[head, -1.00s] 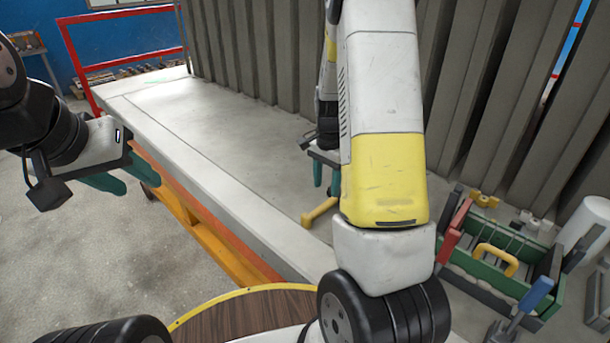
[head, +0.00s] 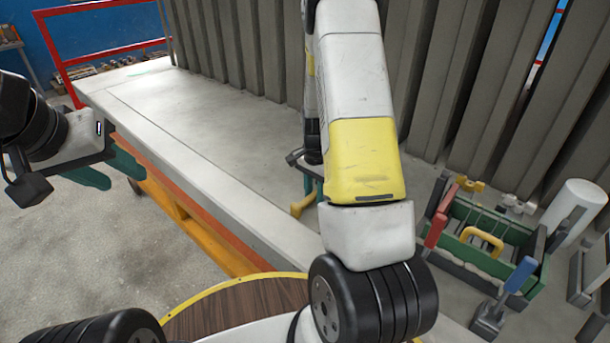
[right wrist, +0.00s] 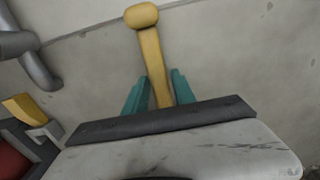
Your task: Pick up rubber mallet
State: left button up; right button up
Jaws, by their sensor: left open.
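A yellow tool with a rounded end lies on the grey bench top; I take it for the rubber mallet (right wrist: 152,55). In the head view only a short piece of it (head: 302,205) shows beside my right arm. My right gripper (right wrist: 160,80) has its teal fingers on either side of the yellow shaft, close against it. Whether they press on it I cannot tell. The lower part of the tool is hidden behind my gripper body. My left gripper (head: 108,168) is open and empty, left of the bench and away from the tool.
A green toolbox (head: 500,250) with a yellow handle stands at the right, with a blue-handled tool (head: 508,298) in front and a white cylinder (head: 575,210) beside it. Grey ribbed panels (head: 480,110) rise behind. The left bench top (head: 190,120) is clear.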

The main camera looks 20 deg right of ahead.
grip_shut()
dwell(1.1)
